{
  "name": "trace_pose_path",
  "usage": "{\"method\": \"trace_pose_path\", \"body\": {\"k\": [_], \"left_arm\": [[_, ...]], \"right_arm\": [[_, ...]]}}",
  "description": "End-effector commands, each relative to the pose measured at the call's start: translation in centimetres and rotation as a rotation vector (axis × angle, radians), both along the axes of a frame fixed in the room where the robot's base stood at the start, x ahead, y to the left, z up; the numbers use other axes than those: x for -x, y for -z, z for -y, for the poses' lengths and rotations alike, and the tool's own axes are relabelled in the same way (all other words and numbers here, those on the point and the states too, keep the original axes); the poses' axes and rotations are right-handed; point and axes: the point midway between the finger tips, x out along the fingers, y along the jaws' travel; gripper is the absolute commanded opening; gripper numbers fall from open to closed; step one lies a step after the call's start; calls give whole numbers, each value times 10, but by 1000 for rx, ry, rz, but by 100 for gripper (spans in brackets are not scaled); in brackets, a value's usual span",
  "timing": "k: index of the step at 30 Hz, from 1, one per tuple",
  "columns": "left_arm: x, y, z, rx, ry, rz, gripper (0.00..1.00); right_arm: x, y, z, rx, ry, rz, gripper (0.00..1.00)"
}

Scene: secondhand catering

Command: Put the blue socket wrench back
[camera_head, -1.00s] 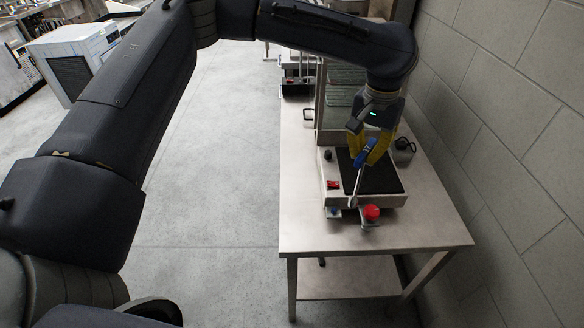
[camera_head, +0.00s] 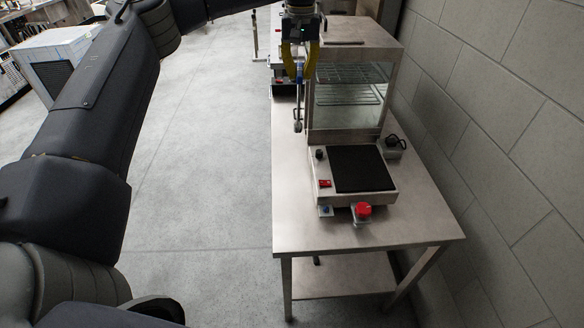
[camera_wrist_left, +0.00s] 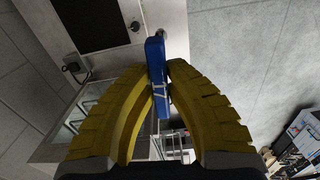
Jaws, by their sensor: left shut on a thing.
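My left gripper (camera_head: 299,66) has yellow fingers and is shut on the blue socket wrench (camera_wrist_left: 158,72). In the head view the wrench's metal end (camera_head: 298,118) hangs down below the fingers, beside the left side of the glass-fronted cabinet. In the left wrist view the blue handle sits between the two yellow fingers (camera_wrist_left: 162,82). The wrench is held in the air above the left edge of the steel table (camera_head: 300,228). My right gripper is not in view.
A glass-fronted cabinet (camera_head: 345,110) with wire racks stands on the table. In front of it is an appliance with a black plate (camera_head: 362,170). A red knob-like thing (camera_head: 362,210) sits at its front. A block wall (camera_head: 480,110) runs along the right.

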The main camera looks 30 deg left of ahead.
Motion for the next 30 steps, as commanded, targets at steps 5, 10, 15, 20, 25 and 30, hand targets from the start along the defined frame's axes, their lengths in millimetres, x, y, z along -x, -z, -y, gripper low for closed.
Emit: {"method": "trace_pose_path", "body": {"k": [5, 10, 15, 20, 25, 30], "left_arm": [[-4, -10, -34, 1, -69, 2, 0], [-5, -6, -47, 1, -95, 0, 0], [-4, 24, -50, 0, -99, -2, 0], [-4, 59, -49, 0, -98, -2, 0], [-4, 96, -49, 1, -97, -2, 0], [-5, 124, -49, 1, -99, 0, 0]], "right_arm": [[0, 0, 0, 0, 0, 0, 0], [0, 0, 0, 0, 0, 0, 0], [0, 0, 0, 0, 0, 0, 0], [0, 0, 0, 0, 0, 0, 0], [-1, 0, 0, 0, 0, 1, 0], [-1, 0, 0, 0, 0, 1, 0]]}}
